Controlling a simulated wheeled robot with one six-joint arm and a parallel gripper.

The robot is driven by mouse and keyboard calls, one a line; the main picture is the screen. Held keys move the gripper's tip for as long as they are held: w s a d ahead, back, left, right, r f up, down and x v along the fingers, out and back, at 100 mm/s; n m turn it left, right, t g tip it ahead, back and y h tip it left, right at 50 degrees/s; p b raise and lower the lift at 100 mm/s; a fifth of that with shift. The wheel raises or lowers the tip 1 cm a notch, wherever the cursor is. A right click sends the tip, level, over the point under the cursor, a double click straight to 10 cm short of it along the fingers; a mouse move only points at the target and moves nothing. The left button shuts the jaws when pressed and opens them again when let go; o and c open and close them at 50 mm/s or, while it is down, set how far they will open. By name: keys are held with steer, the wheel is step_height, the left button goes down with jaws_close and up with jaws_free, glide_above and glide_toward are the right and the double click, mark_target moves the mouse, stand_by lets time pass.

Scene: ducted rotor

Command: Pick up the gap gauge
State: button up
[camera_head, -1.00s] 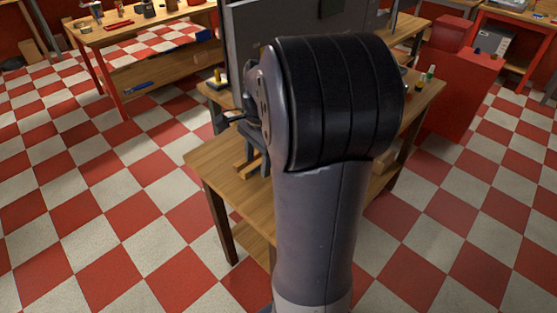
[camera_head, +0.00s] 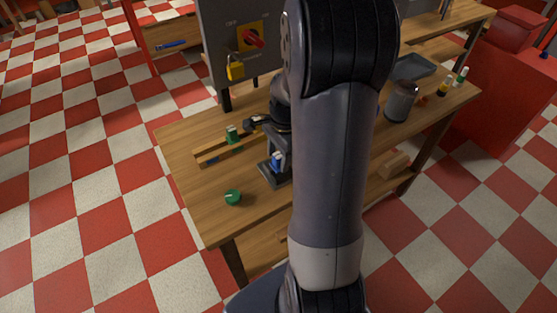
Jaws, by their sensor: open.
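My gripper (camera_head: 252,124) shows small and dark just left of my arm, over the wooden table (camera_head: 190,190); its jaws are open. Close to its left is a small green block (camera_head: 232,133) by a light wooden bar (camera_head: 208,158). A dark stand (camera_head: 268,172) holding a small blue piece (camera_head: 277,160) is below the gripper in the picture. A round green piece (camera_head: 233,197) lies near the table's front edge. I cannot tell which small piece is the gap gauge. My arm hides the middle of the table.
A grey panel (camera_head: 222,50) with a red switch (camera_head: 253,39) and yellow padlock (camera_head: 236,68) rises at the table's back. A grey canister (camera_head: 401,102), dark tray (camera_head: 413,68) and small bottles (camera_head: 460,76) stand on the right. The table's front left is mostly bare.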

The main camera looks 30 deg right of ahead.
steer(key=shift+c, duration=0.3)
jaws_close()
